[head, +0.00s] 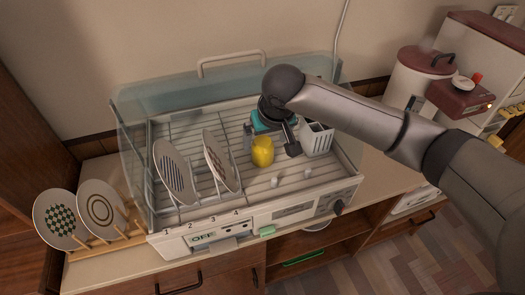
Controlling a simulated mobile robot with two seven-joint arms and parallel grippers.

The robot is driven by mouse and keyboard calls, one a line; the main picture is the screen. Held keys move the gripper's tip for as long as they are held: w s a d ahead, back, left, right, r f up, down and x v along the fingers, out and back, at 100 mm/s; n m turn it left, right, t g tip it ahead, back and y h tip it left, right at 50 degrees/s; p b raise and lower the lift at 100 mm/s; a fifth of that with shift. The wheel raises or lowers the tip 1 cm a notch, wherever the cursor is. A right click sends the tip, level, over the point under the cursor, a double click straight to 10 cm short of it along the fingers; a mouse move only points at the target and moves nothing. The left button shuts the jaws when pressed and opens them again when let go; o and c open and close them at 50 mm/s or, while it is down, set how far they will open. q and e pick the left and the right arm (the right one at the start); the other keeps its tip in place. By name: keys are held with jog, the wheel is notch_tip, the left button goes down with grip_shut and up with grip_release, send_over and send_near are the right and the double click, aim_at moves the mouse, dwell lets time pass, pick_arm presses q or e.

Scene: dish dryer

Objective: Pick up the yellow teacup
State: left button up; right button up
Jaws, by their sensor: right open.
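The yellow teacup (262,152) stands in the dish dryer (190,219), on its wire rack right of the plates. My right gripper (270,142) is open just above and behind the cup, with one finger toward its left and the other toward its right. I cannot tell whether either finger touches the cup. My left gripper is not in view.
A striped plate (174,174) and another patterned plate (219,161) stand in the rack to the left. A white utensil holder (318,139) stands close on the right. A teal item (259,121) is partly hidden behind the gripper. The clear dryer lid (131,140) is raised.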

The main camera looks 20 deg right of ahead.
aim_at(264, 144)
jog(key=shift+b+x, duration=0.7)
jog(key=shift+x, duration=2.7)
jog(key=shift+w+d+r, duration=0.1)
jog(key=shift+w, duration=0.05)
jog(key=c, duration=1.4)
